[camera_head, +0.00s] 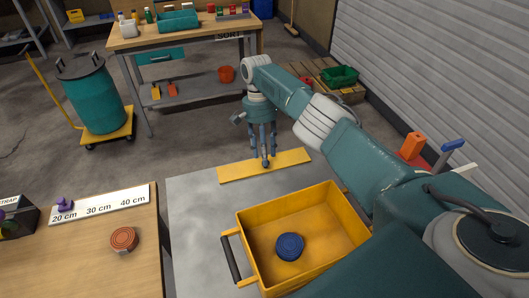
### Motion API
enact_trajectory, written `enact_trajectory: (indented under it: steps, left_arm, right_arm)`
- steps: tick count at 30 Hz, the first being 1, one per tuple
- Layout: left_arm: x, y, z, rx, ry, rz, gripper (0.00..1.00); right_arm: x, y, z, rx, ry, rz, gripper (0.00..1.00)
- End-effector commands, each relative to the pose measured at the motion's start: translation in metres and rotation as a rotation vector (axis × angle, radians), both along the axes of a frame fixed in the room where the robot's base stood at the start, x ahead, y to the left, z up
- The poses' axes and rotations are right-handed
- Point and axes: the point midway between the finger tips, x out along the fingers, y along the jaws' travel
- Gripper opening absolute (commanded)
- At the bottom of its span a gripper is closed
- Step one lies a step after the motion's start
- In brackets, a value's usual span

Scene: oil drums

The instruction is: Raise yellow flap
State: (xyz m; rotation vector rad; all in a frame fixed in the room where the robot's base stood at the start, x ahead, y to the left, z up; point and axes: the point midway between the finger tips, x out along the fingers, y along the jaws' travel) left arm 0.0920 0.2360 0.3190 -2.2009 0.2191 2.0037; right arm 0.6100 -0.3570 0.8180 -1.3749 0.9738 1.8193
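The yellow flap (290,159) is a long flat strip along the far edge of a grey metal surface (200,215). It looks level with that surface. My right gripper (264,158) points down over the middle of the flap, with its arm coming in from the right. Its fingers look apart, with nothing visible between them. The fingertips overlap the flap in the picture; I cannot tell whether they touch it. My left gripper is not in view.
A yellow bin (335,208) with a blue lid (289,246) inside stands on the grey surface. A wooden table (95,270) with an orange disc (124,239) is at left. A teal drum (95,100) and a workbench (180,35) stand behind.

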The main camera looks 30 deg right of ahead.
Motion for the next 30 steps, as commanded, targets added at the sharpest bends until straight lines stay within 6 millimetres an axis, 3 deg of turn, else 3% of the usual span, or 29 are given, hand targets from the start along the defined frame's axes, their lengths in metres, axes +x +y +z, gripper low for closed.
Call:
enact_trajectory:
  steps: [15,30]
  left_arm:
    - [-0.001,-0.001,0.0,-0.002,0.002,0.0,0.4]
    - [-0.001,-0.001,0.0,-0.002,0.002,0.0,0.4]
  right_arm:
    - [0.001,-0.002,0.086,-0.002,-0.004,-0.002,0.38]
    - [0.001,-0.002,0.095,-0.001,-0.003,-0.001,0.38]
